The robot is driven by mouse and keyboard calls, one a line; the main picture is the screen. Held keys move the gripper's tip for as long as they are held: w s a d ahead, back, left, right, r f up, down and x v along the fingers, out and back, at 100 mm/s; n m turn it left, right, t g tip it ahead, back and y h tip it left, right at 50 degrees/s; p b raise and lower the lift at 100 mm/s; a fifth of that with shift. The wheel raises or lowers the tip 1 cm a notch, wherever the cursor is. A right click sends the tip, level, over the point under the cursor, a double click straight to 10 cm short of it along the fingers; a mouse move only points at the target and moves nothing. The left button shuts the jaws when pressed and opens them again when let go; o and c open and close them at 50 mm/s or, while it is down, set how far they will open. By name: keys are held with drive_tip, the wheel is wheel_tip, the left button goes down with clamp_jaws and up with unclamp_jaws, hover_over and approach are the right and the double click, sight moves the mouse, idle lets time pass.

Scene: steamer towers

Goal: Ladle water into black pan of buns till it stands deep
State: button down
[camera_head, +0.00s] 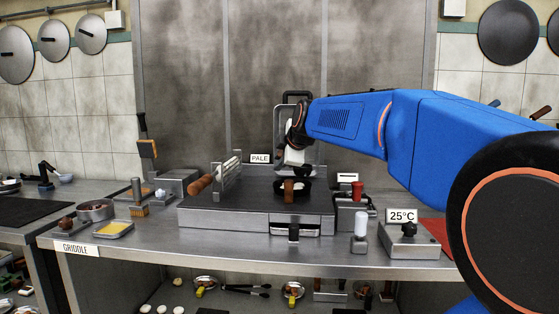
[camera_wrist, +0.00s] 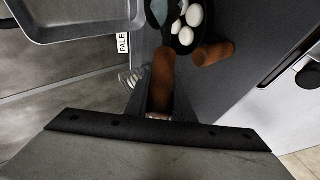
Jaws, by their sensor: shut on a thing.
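The black pan (camera_head: 306,187) sits on the griddle in the middle of the head view, its brown handle (camera_head: 289,190) toward the front. In the wrist view the pan (camera_wrist: 176,43) holds several white buns (camera_wrist: 193,16). In the wrist view my gripper (camera_wrist: 162,100) is shut on a brown wooden handle (camera_wrist: 162,75), seemingly the ladle's. A grey-blue shape (camera_wrist: 159,10) beyond the handle, at the pan's edge, may be the ladle's bowl. The water depth in the pan cannot be told.
The griddle (camera_head: 225,215) carries a metal rack with a brown-handled tool (camera_head: 200,186) left of the pan. A metal tray (camera_wrist: 70,32) and the PALE card (camera_head: 260,158) stand behind.

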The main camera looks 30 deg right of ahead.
drive_tip(key=f+g+h, duration=0.1)
drive_tip(key=g, duration=0.1)
drive_tip(key=w+a+f+n+g+h, duration=0.1)
drive_tip(key=g, duration=0.1)
drive_tip(key=w+f+n+g+h, duration=0.1)
drive_tip(key=f+g, duration=0.1)
drive_tip(key=g, duration=0.1)
drive_tip(key=shift+w+a, duration=0.2)
idle(0.9)
drive_tip(key=shift+n, duration=0.3)
drive_tip(key=shift+w+a+f+g+h, duration=0.15)
drive_tip(key=shift+w+f+g+h, duration=0.15)
drive_tip(key=shift+g+h, duration=0.3)
drive_tip(key=shift+s, duration=0.1)
idle(0.6)
